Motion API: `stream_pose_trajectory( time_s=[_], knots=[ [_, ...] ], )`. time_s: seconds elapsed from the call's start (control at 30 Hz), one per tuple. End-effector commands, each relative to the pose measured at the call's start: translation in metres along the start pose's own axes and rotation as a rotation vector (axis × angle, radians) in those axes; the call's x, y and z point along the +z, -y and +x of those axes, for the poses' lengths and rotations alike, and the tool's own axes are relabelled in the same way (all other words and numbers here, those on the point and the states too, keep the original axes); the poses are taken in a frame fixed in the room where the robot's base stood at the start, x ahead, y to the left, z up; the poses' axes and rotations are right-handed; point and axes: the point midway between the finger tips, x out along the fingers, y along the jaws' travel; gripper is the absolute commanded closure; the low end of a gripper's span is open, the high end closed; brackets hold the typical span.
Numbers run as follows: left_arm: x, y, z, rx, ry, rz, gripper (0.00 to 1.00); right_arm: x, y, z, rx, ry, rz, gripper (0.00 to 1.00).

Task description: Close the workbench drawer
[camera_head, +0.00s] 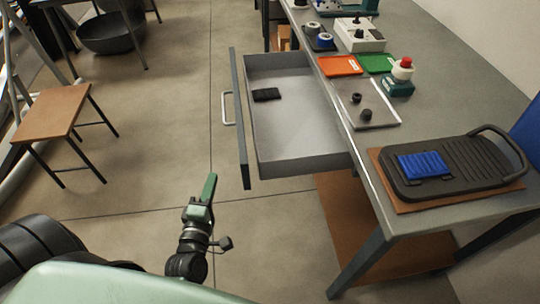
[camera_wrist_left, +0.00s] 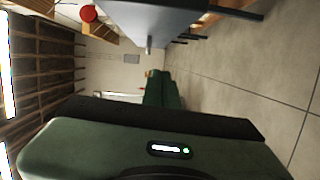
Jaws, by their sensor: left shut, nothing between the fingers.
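The workbench drawer (camera_head: 300,150) is pulled out to the left from under the workbench top (camera_head: 440,120). Its dark front panel (camera_head: 238,130) carries a light bar handle (camera_head: 227,108). A small black object (camera_head: 266,94) lies inside the drawer. My left gripper (camera_head: 209,188) is shut and empty, apart from the drawer, near the lower end of its front panel in the picture. In the left wrist view the green fingers (camera_wrist_left: 163,90) are together, and a grey panel with a small knob-like end (camera_wrist_left: 149,44) shows above them. My right gripper is not in view.
The bench top holds a black tray with a blue pad (camera_head: 423,165), a clear plate (camera_head: 362,103), orange and green mats and several small devices. A brown stool (camera_head: 50,113) stands at the left. The floor between stool and drawer is clear.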

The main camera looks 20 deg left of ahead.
Motion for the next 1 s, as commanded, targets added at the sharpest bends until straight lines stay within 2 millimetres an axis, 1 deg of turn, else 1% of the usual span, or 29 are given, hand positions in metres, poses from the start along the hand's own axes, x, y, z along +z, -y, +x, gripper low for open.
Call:
stream_pose_trajectory(
  time_s=[0.03,0.1,0.17,0.27,0.43,0.6,0.67,0.7,0.8,0.9,1.0],
  knots=[
    [-0.005,-0.008,0.0,0.023,-0.013,-0.026,1.0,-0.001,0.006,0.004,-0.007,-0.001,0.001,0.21],
    [-0.008,-0.015,0.003,0.039,-0.02,-0.047,1.0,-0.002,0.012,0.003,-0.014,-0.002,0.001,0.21],
    [-0.008,-0.018,0.008,0.043,-0.021,-0.05,1.0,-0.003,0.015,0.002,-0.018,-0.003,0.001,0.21],
    [-0.008,-0.02,0.022,0.045,-0.021,-0.049,1.0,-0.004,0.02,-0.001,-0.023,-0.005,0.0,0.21],
    [-0.008,-0.022,0.058,0.044,-0.019,-0.047,1.0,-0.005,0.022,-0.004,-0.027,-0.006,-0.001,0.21],
    [-0.009,-0.022,0.094,0.042,-0.019,-0.047,1.0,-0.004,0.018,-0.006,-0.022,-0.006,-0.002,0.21],
    [-0.009,-0.022,0.105,0.041,-0.019,-0.047,1.0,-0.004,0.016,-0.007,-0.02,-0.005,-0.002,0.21],
    [0.001,-0.022,0.104,0.038,-0.019,-0.051,1.0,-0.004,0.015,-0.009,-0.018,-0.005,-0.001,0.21],
    [0.015,-0.022,0.107,0.037,-0.019,-0.048,1.0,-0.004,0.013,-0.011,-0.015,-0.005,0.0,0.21],
    [0.024,-0.022,0.109,0.037,-0.02,-0.047,1.0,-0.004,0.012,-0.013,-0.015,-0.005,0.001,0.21],
    [0.028,-0.022,0.11,0.037,-0.02,-0.046,1.0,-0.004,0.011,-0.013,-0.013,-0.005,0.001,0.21]
  ],
)
